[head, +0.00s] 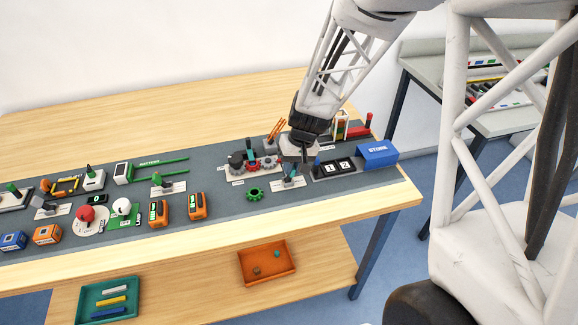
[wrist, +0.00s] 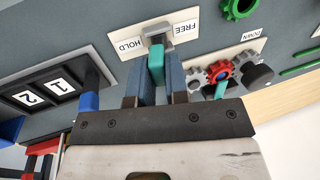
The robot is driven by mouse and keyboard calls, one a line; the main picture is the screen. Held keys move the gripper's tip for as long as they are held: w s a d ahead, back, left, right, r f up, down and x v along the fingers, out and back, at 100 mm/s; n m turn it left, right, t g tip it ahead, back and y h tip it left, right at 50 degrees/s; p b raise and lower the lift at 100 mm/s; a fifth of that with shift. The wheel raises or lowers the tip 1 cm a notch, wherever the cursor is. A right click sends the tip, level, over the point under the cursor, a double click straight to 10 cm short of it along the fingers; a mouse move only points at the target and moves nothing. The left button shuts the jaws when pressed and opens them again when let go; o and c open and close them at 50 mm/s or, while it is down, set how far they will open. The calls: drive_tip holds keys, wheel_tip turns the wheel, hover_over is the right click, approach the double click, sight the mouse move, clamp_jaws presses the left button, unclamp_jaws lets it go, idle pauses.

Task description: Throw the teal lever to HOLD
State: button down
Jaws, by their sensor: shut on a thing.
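The teal lever (wrist: 157,66) rises from a grey mount on a white plate (wrist: 203,28) in the wrist view. The plate reads HOLD at the left of the lever and FREE at the right. My gripper (wrist: 157,84) has a blue-grey finger on each side of the lever and is shut on its handle. The lever stands near the middle between the two words; its exact tilt is hard to tell. In the head view the lever's plate (head: 287,184) is at the bench's right part, with my gripper (head: 302,157) over it, hiding part of the lever.
A panel with 1 and 2 (wrist: 48,89) stands on the HOLD side. A gear set with a red gear (wrist: 217,71) is close on the other side. A loose green gear (head: 254,194) lies near the plate. A blue box (head: 378,155) stands at the bench's right end.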

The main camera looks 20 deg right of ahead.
drive_tip(key=shift+d+f+y, duration=0.15)
drive_tip(key=shift+d+y, duration=0.3)
drive_tip(key=shift+y, duration=0.55)
drive_tip(key=shift+f, duration=0.1)
drive_tip(key=c, duration=1.1)
unclamp_jaws()
drive_tip(key=shift+d, duration=0.1)
drive_tip(key=v, duration=0.8)
drive_tip(key=shift+f, duration=0.1)
